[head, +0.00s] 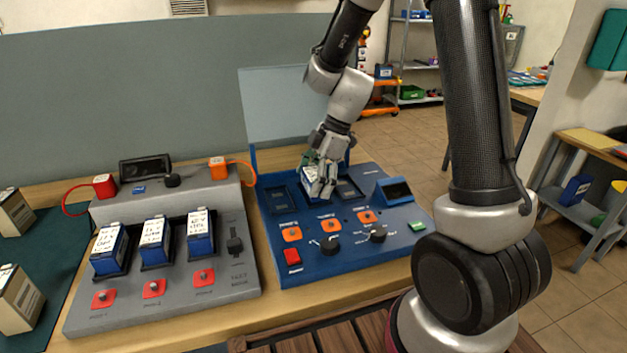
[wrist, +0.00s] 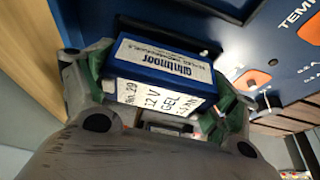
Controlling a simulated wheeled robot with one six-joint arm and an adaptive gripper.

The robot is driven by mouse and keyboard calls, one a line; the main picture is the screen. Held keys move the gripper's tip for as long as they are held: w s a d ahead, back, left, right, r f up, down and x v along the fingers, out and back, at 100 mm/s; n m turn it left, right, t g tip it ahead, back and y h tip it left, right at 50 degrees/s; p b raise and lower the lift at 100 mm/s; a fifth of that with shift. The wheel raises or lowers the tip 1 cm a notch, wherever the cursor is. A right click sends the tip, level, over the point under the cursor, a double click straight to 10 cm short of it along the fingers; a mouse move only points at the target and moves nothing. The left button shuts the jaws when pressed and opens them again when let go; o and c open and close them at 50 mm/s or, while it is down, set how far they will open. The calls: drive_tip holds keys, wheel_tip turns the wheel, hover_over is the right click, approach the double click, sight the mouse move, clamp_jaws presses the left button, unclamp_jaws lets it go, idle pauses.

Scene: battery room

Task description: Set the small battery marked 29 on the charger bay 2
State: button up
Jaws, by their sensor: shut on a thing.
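The small battery marked 29 (wrist: 150,92) is blue with a white label reading No. 29, 12 V, GEL. My gripper (wrist: 154,98) is shut on it, with green pads at both sides. In the head view my gripper (head: 322,184) points down over the middle bay of the blue charger (head: 335,262). The battery (head: 309,178) shows partly behind the fingers, at or just above that bay. I cannot tell whether it rests on the bay floor. The charger's left bay (head: 283,199) and right bay (head: 347,189) look empty. The bay numbers are too small to read.
A grey unit (head: 240,284) left of the charger holds three blue batteries (head: 109,248) in a row. A red and an orange plug with cables sit at its back. Boxes (head: 17,297) stand on a dark mat at far left. A clear panel (head: 291,115) rises behind the charger.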

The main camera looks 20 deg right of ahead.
drive_tip(key=shift+f, duration=0.55)
drive_tip(key=o, duration=1.2)
drive_tip(key=shift+v, duration=5.55)
drive_tip(key=shift+f, duration=0.1)
